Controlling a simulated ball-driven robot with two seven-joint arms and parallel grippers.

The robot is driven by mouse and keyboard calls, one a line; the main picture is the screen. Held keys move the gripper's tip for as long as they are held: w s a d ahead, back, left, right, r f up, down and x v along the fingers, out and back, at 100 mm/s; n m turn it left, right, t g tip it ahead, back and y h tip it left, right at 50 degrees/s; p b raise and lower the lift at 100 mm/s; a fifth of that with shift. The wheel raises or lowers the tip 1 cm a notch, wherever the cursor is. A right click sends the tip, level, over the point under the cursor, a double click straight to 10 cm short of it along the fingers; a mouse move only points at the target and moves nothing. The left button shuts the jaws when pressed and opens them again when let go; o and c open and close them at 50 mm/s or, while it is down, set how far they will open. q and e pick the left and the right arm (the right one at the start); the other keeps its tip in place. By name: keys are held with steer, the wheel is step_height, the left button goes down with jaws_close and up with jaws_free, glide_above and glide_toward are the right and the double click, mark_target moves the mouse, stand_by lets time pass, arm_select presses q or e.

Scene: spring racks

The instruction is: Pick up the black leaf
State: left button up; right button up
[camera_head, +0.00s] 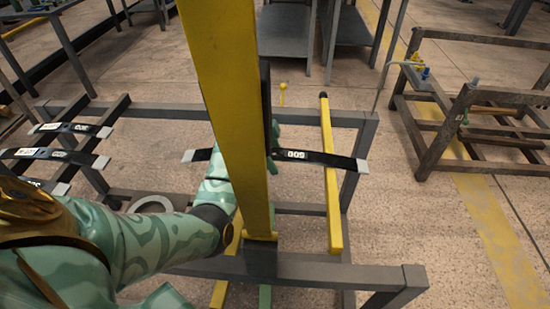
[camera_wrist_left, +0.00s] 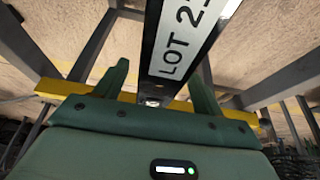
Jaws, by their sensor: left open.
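A black leaf (camera_head: 318,158) with a pale label and grey ends lies across the rack in the head view, its middle partly hidden by a yellow post and my gripper. My left gripper (camera_head: 273,140) is beside the post at the leaf's middle, mostly hidden behind the post. In the left wrist view, a black leaf (camera_wrist_left: 155,85) with a white "LOT 23" label runs between the two green fingers of my left gripper (camera_wrist_left: 158,68). Gaps show on both sides, so the fingers are open around it. My right gripper is not in view.
The tall yellow post (camera_head: 228,90) stands close to my left arm. A yellow bar (camera_head: 332,195) and the grey rack frame (camera_head: 330,272) surround the leaf. Several other black leaves (camera_head: 45,154) lie on a rack at left. A brown frame (camera_head: 430,150) stands at right, with open floor between.

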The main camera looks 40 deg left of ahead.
arm_select(q)
steer(key=c, duration=1.2)
steer(key=shift+o, duration=0.2)
steer(key=shift+r, duration=0.1)
steer(key=shift+r, duration=0.1)
